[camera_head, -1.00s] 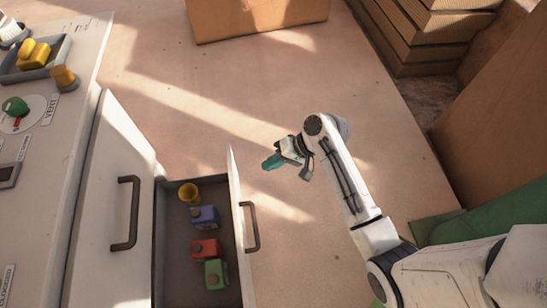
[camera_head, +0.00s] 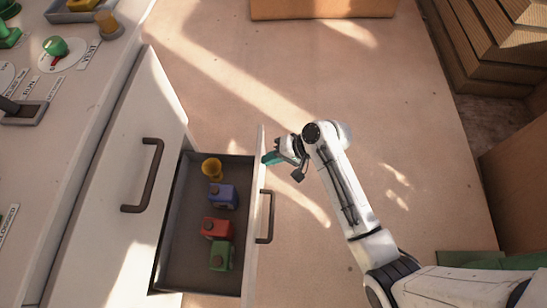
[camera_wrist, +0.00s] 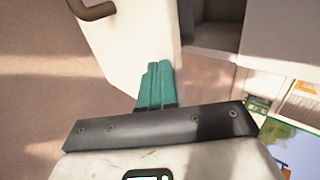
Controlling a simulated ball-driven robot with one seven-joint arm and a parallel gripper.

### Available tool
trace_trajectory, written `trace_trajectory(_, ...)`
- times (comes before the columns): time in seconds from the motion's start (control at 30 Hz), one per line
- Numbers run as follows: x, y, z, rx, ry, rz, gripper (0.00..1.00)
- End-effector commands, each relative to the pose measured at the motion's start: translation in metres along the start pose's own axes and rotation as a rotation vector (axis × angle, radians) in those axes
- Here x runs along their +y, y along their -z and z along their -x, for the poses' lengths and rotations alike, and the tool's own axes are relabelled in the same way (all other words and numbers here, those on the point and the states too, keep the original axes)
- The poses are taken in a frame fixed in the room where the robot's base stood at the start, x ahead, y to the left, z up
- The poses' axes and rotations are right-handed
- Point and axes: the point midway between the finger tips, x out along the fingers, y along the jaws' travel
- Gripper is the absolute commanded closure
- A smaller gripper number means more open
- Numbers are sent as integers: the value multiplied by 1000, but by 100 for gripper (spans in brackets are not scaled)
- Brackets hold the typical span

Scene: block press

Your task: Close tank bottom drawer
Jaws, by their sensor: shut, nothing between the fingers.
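The bottom drawer (camera_head: 252,262) stands pulled open from the white cabinet. Inside it lie a yellow piece (camera_head: 212,168), a blue block (camera_head: 222,195), a red block (camera_head: 216,229) and a green block (camera_head: 222,256). Its white front panel carries a dark handle (camera_head: 266,217). My gripper (camera_head: 270,158) is shut and empty, its teal fingers at the outer face of the panel, near its far end. In the wrist view the fingers (camera_wrist: 154,85) lie together against or just before the panel (camera_wrist: 132,40); contact is not certain. The handle (camera_wrist: 95,9) shows at upper left there.
Above the open drawer, the cabinet has a closed front (camera_head: 115,165) with its own handle (camera_head: 145,175). Controls sit on the cabinet top at left. A cardboard box (camera_head: 320,8) is at the back, and stacked boards (camera_head: 490,50) at the right.

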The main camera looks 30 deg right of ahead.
Motion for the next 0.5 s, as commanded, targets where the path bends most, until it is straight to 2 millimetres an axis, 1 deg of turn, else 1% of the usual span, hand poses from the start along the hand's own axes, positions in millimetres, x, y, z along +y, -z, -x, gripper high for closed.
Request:
trace_trajectory(0.17, -3, 0, -2, -1, 0, 0, 100)
trace_trajectory(0.27, -8, 0, -7, -1, 0, 1, 100)
trace_trajectory(0.37, -17, 0, -15, -2, 1, 2, 100)
trace_trajectory(0.5, -32, 0, -30, -1, 1, 2, 100)
